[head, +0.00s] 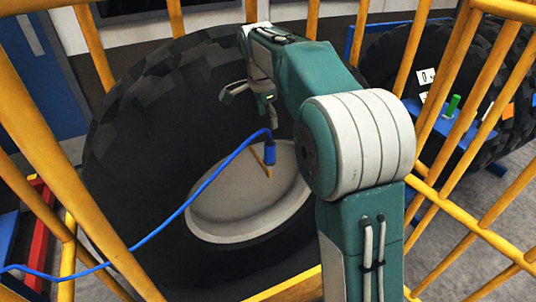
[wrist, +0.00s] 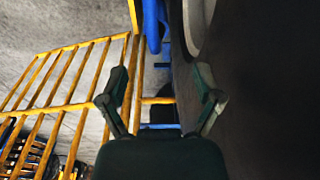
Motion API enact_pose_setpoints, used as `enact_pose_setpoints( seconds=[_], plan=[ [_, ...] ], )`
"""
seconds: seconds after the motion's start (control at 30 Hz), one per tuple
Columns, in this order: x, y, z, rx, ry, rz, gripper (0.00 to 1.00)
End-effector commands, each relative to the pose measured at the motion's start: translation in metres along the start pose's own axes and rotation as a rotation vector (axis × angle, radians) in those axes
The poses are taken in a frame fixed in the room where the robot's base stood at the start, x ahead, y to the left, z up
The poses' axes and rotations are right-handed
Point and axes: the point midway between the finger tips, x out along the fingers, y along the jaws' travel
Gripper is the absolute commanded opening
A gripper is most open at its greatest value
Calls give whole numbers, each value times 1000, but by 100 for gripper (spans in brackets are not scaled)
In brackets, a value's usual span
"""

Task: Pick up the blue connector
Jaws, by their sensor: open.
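The blue connector (head: 269,153) is at the end of a blue cable (head: 195,193), in front of the pale hub of a big black tyre. A thin yellow piece shows just below it in the head view. My gripper (head: 250,108) is open and empty, a little above the connector in the head view. In the wrist view the fingers of my gripper (wrist: 162,85) are spread wide with nothing between them. A blue part, seemingly the connector (wrist: 152,28), shows at the top of the wrist view, beyond the fingertips.
The large tyre (head: 135,150) with its pale hub (head: 225,215) stands behind yellow rails (head: 62,110). Another tyre with a small green piece (head: 453,106) and labels is at the right. The cable runs to the lower left past a rail.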

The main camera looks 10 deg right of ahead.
Motion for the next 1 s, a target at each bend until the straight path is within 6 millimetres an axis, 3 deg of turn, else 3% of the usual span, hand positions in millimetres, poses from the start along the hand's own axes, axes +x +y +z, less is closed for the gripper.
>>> enact_pose_setpoints(
  seconds=[0.17, 0.4, 0.57, 0.83, 1.0],
  plan=[
    [13, -4, 3, 22, 4, 10, 83],
    [51, -4, 5, 19, 5, 10, 83],
    [62, -3, 5, 19, 5, 9, 83],
    [101, 3, 10, 19, 3, 9, 83],
    [110, 2, 12, 19, 5, 6, 83]
  ],
)
